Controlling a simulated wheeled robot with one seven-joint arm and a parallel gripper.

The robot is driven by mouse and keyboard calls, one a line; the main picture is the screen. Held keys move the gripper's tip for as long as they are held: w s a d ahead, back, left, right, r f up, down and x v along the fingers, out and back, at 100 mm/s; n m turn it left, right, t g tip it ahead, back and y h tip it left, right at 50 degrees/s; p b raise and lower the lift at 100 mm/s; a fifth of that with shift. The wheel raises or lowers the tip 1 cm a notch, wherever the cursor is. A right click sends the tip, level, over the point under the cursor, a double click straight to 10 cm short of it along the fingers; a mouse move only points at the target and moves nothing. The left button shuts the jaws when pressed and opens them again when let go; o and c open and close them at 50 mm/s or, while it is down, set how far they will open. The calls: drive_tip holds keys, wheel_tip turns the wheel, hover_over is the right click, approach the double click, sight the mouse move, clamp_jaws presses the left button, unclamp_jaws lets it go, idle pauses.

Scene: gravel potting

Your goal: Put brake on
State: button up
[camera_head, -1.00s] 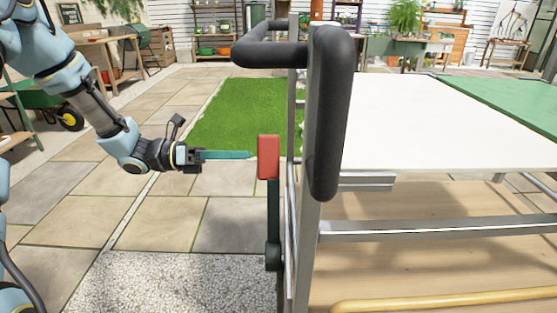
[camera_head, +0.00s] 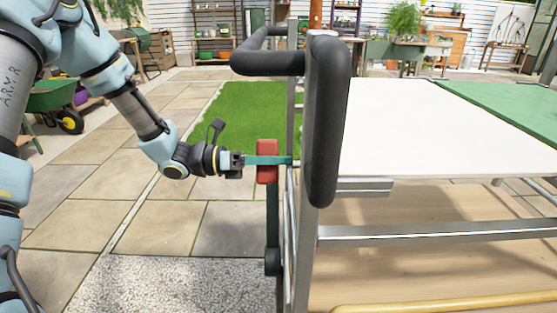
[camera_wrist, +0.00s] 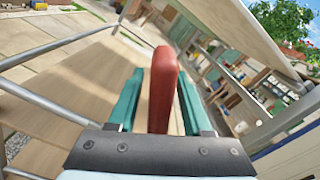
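The brake lever is a dark upright bar (camera_head: 273,222) with a red handle (camera_head: 267,150) at its top, beside the near frame post of the trolley. It stands about upright in the head view. My gripper (camera_head: 284,160) reaches in from the left, with its teal fingers level at the red handle. In the wrist view the red handle (camera_wrist: 163,92) stands between the two teal fingers, with narrow gaps beside it. The fingers look open, around the handle and not clamped on it. The lever's lower end is partly hidden behind the post.
The trolley has a black push handle (camera_head: 326,120) close to the right of my gripper, a white top (camera_head: 430,125) and a wooden lower shelf (camera_head: 430,265). A metal rail (camera_head: 440,232) runs between them. Paving (camera_head: 150,225) left of the lever is clear.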

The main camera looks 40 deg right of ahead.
clamp_jaws()
idle(1.2)
